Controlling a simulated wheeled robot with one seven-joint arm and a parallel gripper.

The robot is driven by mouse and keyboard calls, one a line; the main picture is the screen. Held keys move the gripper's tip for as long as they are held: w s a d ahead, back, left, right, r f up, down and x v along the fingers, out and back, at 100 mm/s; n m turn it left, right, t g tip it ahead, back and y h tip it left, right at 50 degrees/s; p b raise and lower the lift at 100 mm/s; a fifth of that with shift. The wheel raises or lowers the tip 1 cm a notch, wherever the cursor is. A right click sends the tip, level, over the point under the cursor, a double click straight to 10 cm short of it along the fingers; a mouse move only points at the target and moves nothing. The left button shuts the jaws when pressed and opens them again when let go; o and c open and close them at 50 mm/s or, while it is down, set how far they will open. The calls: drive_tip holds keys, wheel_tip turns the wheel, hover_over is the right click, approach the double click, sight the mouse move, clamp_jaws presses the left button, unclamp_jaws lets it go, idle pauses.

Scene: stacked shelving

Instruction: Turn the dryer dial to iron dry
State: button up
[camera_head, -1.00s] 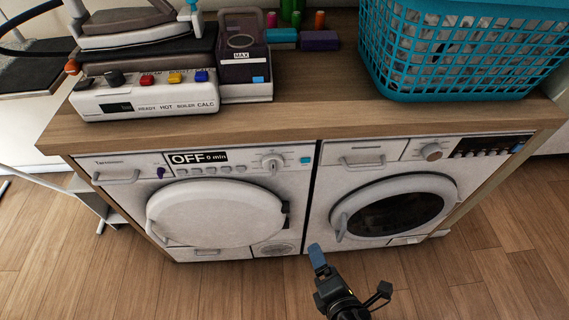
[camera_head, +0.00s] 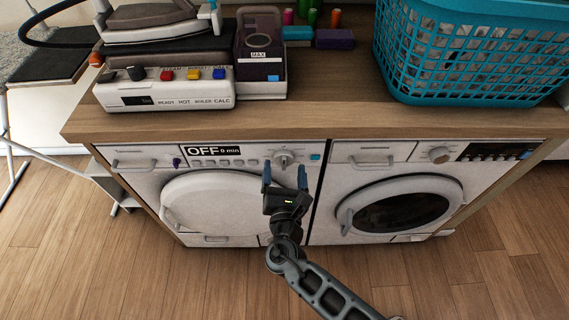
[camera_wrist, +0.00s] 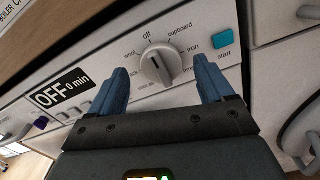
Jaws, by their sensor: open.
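The dryer (camera_head: 195,208) is the left machine, with a white closed door. Its round white dial (camera_head: 284,158) is at the upper right of its panel, and the display (camera_head: 205,149) reads "OFF 0 min". In the wrist view the dial (camera_wrist: 160,62) has labels around it, including "off", "cupboard" and "iron"; its raised grip points up toward "off". My gripper (camera_head: 286,175) is open in front of the dial. In the wrist view its two blue fingers (camera_wrist: 161,90) stand on either side of the dial, apart from it as far as I can see.
A teal start button (camera_wrist: 222,39) is right of the dial. The washer (camera_head: 400,205) stands on the right. The wooden counter (camera_head: 330,118) above holds an iron station (camera_head: 165,95) and a teal basket (camera_head: 460,55). The floor in front is clear.

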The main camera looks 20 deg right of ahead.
drive_tip(key=shift+x, duration=1.05)
drive_tip(key=c, duration=1)
